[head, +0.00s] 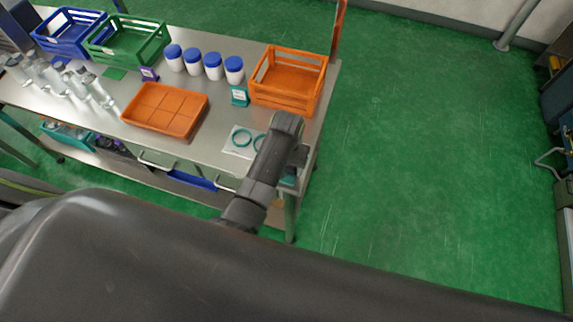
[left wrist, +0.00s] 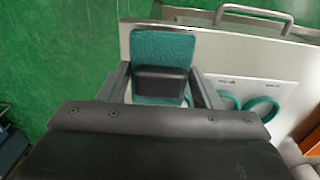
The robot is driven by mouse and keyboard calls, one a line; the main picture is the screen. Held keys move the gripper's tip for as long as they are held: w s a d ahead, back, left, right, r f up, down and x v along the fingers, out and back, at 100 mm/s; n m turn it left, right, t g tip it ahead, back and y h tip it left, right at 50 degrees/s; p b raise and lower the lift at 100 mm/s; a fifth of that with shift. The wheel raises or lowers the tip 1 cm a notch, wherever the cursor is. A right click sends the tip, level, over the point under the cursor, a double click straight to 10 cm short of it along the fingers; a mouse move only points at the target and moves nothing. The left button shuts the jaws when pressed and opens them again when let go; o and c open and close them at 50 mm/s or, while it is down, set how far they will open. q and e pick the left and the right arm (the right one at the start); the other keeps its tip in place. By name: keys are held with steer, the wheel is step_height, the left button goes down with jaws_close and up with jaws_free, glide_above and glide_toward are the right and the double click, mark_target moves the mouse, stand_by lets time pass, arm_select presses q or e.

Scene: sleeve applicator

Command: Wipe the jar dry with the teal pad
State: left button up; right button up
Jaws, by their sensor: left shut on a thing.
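The teal pad (left wrist: 163,50) shows in the left wrist view with a black block-shaped grip (left wrist: 162,82) on it. My left gripper (left wrist: 163,88) is shut on that grip, one finger on each side. In the head view my left arm hangs over the right front corner of the steel table, and a bit of teal (head: 288,181) shows below it. Several white jars with blue lids (head: 213,67) stand in a row at the back of the table. I cannot tell which jar is the wet one. My right gripper is not in view.
An orange crate (head: 310,90) stands at the table's right end, an orange divided tray (head: 160,124) at the front. Green (head: 104,51) and blue (head: 50,43) crates and clear bottles (head: 97,92) are at the left. A white card with teal rings (head: 233,149) lies near my arm.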

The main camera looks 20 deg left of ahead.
arm_select(q)
steer(key=shift+w+a, duration=0.15)
steer(key=shift+a, duration=1.75)
steer(key=shift+d, duration=2.35)
steer(key=shift+r, duration=0.1)
steer(key=shift+a, duration=2.35)
